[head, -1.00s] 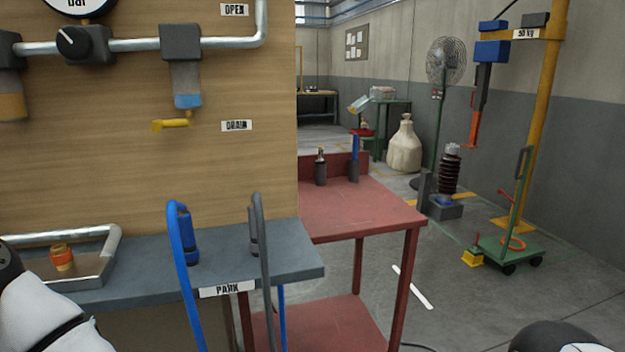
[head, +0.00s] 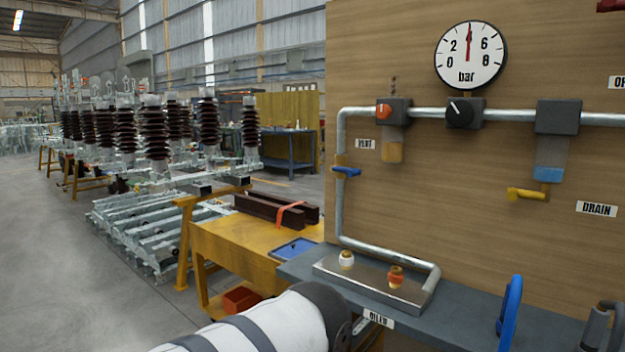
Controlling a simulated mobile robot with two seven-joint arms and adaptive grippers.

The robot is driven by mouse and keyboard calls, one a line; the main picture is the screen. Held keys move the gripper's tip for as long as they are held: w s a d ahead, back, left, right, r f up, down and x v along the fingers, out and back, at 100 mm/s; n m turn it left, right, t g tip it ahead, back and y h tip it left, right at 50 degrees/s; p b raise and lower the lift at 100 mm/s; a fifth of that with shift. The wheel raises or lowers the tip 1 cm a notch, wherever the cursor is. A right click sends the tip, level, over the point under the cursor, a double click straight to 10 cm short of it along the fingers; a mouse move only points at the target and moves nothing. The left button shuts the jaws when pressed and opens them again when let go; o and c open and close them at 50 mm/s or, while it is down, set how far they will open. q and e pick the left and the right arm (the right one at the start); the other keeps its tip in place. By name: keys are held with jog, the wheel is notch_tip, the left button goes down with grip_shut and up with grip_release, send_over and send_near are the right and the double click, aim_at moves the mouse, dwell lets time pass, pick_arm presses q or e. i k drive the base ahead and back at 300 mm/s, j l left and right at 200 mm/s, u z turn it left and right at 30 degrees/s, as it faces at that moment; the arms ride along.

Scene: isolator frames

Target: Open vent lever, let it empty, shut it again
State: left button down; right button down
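The VENT label (head: 366,144) is on the wooden board. Just below and left of it, a small blue lever (head: 347,172) sits on the vertical pipe (head: 341,205), lying roughly crosswise to it. The round bar gauge (head: 470,56) above has its red needle pointing straight up, between 2 and 6. A yellow lever (head: 528,194) sits under the blue-filled bowl (head: 550,172), by the DRAIN label (head: 597,209), nearly level. My white and black left arm crosses the bottom of the view. Neither gripper shows.
A metal tray (head: 375,282) with two small fittings stands on the grey shelf (head: 465,315). A yellow bench (head: 235,245) is left of the board. Open floor lies at far left.

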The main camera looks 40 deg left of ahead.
aim_at(350, 172)
jog(key=u, duration=1.1)
